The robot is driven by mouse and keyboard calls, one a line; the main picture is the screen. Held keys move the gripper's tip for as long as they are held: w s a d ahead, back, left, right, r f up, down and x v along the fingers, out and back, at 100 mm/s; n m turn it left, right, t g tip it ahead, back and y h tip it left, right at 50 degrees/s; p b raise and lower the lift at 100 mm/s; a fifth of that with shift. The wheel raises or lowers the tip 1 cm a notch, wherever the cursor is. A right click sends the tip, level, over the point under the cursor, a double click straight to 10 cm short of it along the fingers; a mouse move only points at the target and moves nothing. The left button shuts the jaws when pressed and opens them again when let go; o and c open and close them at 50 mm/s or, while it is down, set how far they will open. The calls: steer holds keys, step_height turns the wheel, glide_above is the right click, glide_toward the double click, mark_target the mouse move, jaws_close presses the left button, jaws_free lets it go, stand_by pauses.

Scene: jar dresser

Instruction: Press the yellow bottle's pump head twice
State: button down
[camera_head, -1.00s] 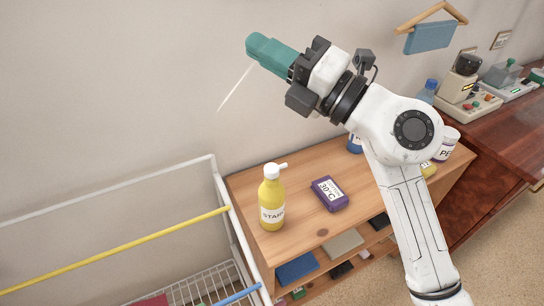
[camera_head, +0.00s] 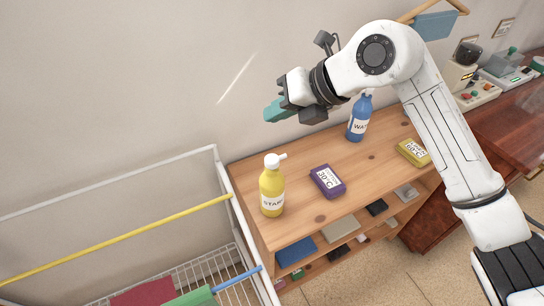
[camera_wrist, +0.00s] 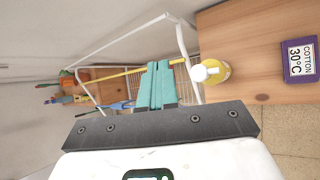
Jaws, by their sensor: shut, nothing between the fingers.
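The yellow bottle (camera_head: 271,190) stands upright on the left end of the wooden dresser top (camera_head: 310,225).
A purple box (camera_head: 327,181) lies right of the bottle. A blue bottle (camera_head: 359,122) and a yellow box (camera_head: 413,152) are farther right. A white drying rack (camera_head: 226,190) with coloured rods stands left of the dresser.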

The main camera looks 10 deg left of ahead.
steer(key=b, duration=0.6)
glide_toward(268, 157)
steer(key=shift+w+a+f, duration=0.35)
steer(key=shift+a+f, duration=0.05)
steer(key=shift+a, duration=0.4)
steer(key=shift+w+a+f, duration=0.3)
steer(key=shift+a+f, duration=0.1)
steer(key=shift+a, duration=0.4)
steer(key=shift+w+a+f, duration=0.35)
steer(key=shift+a+f, duration=0.1)
steer(key=shift+a, duration=0.35)
steer(key=shift+f, duration=0.4)
steer(key=shift+f+b, duration=0.55)
steer(key=shift+f, duration=0.35)
stand_by(0.4)
stand_by(0.3)
steer(key=shift+r+p, duration=0.85)
steer(key=shift+r, duration=0.45)
steer(key=shift+r, duration=0.15)
steer(key=shift+r+p, duration=1.65)
steer(key=shift+r, duration=0.7)
